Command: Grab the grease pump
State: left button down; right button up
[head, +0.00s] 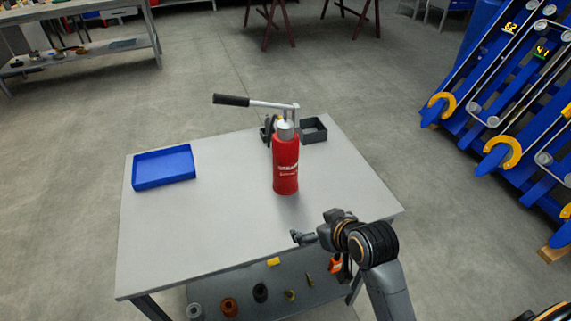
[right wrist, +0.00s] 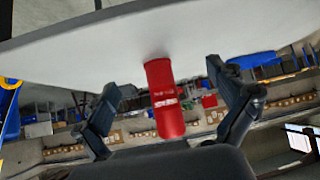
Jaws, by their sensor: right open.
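The grease pump (head: 286,165) is a red cylinder with a silver cap and a black-gripped lever pointing left. It stands upright on the grey table (head: 220,220), right of its middle. My right gripper (head: 297,237) is at the table's front right, nearer to me than the pump and apart from it. In the right wrist view the red pump body (right wrist: 164,98) shows upside down, beyond and between the two spread fingers of the open, empty right gripper (right wrist: 166,95). The pump's lever is not visible there. My left gripper is not in view.
A blue tray (head: 164,168) lies at the table's left. A small dark box (head: 313,130) and a dark item stand behind the pump. Several small parts lie on the shelf below (head: 250,290). Blue machinery (head: 510,100) stands at the right. The table's front middle is clear.

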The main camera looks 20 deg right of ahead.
aim_at(290, 150)
jog(key=w+r+t, duration=0.4)
jog(key=w+r, duration=0.5)
jog(key=r, duration=0.3)
jog(key=shift+y, duration=0.4)
jog(key=x, duration=0.5)
jog(key=d+x, duration=0.1)
jog(key=x, duration=0.2)
jog(key=shift+w, duration=0.2)
jog(key=shift+d+p+x, duration=0.15)
jog(key=shift+p+x, duration=0.15)
jog(key=shift+x, duration=1.15)
jog(key=shift+d+p+x, duration=0.2)
jog(key=shift+p+x, duration=0.05)
jog(key=shift+x, duration=1.15)
jog(key=shift+w+r, duration=0.1)
jog(key=shift+r, duration=0.05)
jog(key=c, duration=1.8)
jog(key=shift+w+r, duration=0.15)
jog(key=shift+r, duration=0.1)
jog(key=shift+c, duration=0.6)
jog(key=shift+r, duration=0.1)
